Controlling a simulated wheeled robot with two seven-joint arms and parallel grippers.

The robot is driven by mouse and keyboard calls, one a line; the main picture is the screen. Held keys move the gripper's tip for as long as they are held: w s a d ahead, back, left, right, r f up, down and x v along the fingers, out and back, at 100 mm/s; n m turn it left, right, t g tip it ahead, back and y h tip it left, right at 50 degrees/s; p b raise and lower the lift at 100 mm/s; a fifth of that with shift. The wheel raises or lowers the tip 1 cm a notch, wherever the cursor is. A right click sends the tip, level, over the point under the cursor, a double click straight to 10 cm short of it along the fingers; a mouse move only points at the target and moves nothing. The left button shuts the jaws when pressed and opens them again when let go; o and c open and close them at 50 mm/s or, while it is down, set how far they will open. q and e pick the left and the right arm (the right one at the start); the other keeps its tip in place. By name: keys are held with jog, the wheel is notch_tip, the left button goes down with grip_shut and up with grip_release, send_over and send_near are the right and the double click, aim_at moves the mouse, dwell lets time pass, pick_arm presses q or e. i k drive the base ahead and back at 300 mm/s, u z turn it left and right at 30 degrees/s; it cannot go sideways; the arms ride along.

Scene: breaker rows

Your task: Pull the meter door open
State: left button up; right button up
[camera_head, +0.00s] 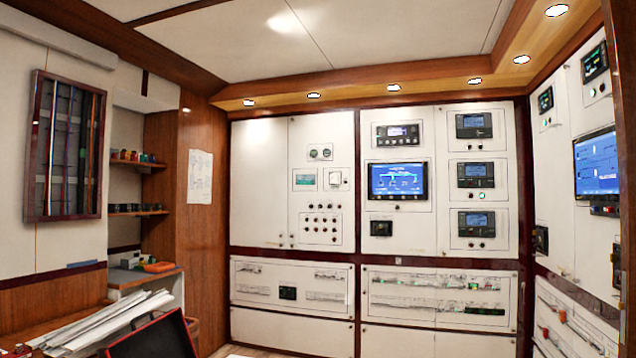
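White cabinet doors fill the back wall, and all look shut. Neither of my grippers shows in the view.
Lower breaker panels (291,284) run beneath the doors. More panels with a blue screen (597,162) stand on the right wall. At the left are a desk with papers (105,325), a dark red-edged case (155,338) and shelves (137,162). Little floor shows.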

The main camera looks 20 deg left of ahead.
aim_at(322, 145)
jog(key=u, duration=0.25)
jog(key=i, duration=6.4)
jog(key=u, duration=2.75)
jog(key=i, duration=1.1)
jog(key=z, duration=2.85)
